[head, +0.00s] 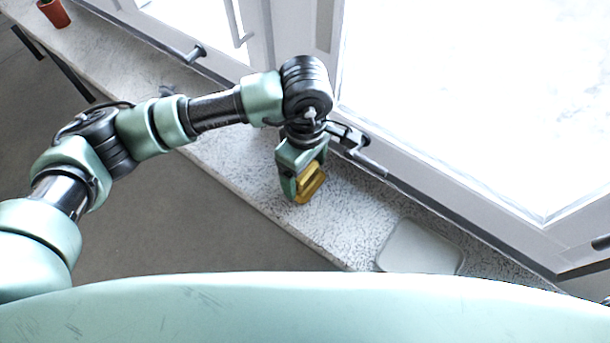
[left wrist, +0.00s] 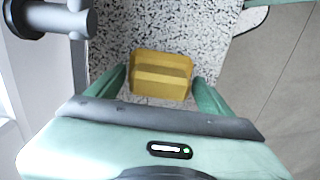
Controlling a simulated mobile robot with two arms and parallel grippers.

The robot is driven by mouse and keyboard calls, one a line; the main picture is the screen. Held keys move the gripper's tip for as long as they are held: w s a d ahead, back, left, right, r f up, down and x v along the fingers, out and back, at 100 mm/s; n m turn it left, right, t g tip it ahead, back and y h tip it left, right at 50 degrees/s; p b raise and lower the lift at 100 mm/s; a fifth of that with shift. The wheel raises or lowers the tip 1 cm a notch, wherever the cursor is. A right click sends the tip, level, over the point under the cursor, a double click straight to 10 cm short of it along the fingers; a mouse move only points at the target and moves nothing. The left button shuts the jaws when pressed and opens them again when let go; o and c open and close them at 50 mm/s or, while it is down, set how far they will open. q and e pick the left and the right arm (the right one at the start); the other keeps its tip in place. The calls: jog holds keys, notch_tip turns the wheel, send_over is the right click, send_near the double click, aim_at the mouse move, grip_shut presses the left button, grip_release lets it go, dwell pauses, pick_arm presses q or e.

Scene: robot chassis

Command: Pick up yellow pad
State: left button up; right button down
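The yellow pad (head: 311,184) is a small ridged yellow block at the window ledge, below my left gripper (head: 300,180) in the head view. In the left wrist view the yellow pad (left wrist: 161,74) lies between the two green fingertips of my left gripper (left wrist: 160,80), over the speckled stone. The fingers stand apart on either side of it, with a narrow gap showing at each side. Part of the pad is hidden by a finger in the head view. My right gripper is not in view.
The speckled stone ledge (head: 355,215) runs along the white window frames. A pale square dish (head: 420,247) lies to the right of the gripper. A dark window handle (head: 362,152) juts out close beside the gripper. A red pot (head: 53,13) stands at the far left end.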

pick_arm(q)
jog(key=c, duration=1.1)
jog(key=shift+r, duration=0.15)
jog(key=shift+w+r+b, duration=0.1)
jog(key=shift+r+b, duration=0.2)
jog(key=shift+r, duration=0.35)
jog(key=shift+r+b, duration=2.05)
jog(key=shift+r, duration=7.2)
